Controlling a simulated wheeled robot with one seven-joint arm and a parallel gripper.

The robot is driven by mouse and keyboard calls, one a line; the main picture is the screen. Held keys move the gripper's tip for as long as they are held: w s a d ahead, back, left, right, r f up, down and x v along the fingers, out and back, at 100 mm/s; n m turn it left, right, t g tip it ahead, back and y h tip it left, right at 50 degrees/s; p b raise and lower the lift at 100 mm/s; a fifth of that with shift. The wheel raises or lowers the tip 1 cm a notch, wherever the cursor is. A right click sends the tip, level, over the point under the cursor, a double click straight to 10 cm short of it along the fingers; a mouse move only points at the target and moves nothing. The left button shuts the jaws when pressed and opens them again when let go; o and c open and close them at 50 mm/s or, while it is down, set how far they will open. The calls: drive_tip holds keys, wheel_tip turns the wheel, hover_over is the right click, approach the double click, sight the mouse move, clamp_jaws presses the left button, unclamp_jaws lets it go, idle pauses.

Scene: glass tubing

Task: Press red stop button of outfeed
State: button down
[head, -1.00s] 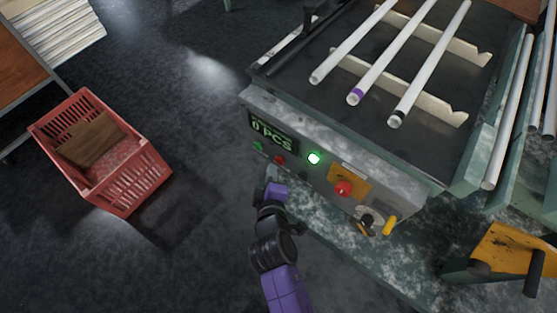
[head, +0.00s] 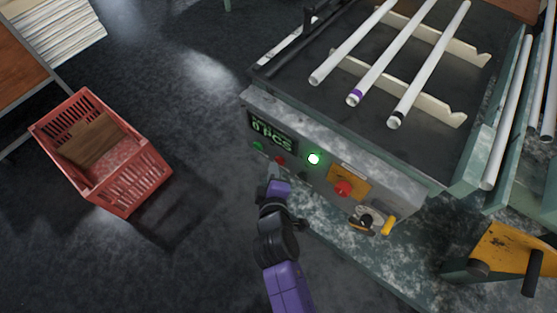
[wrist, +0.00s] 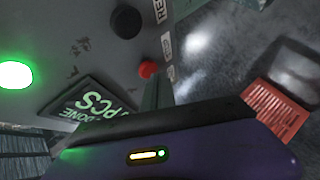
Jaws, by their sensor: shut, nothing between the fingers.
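The outfeed's control panel (head: 395,195) fills the front of the machine. A small red button (head: 279,160) sits on it below the display, right of a small green button (head: 258,146). In the wrist view the red button (wrist: 147,69) shows just beyond the fingers. A larger red mushroom button (head: 344,188) sits on a yellow plate further right. My gripper (head: 273,172) is shut and empty, its tip close to the small red button. I cannot tell whether it touches. In the wrist view the fingers (wrist: 158,92) are seen end-on, and the small green button is not visible.
A lit green lamp (head: 313,158) and a display (head: 272,132) are on the panel. A black knob (head: 366,217) and a yellow handle (head: 388,226) are at its lower right. Glass tubes (head: 375,70) lie on the machine top. A red crate (head: 130,190) stands on the floor at left.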

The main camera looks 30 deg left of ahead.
drive_tip(key=shift+w, duration=0.5)
idle(0.8)
drive_tip(key=shift+s, duration=0.9)
drive_tip(key=s+b, duration=0.1)
drive_tip(key=s, duration=0.4)
drive_tip(key=shift+a, duration=0.2)
idle(0.8)
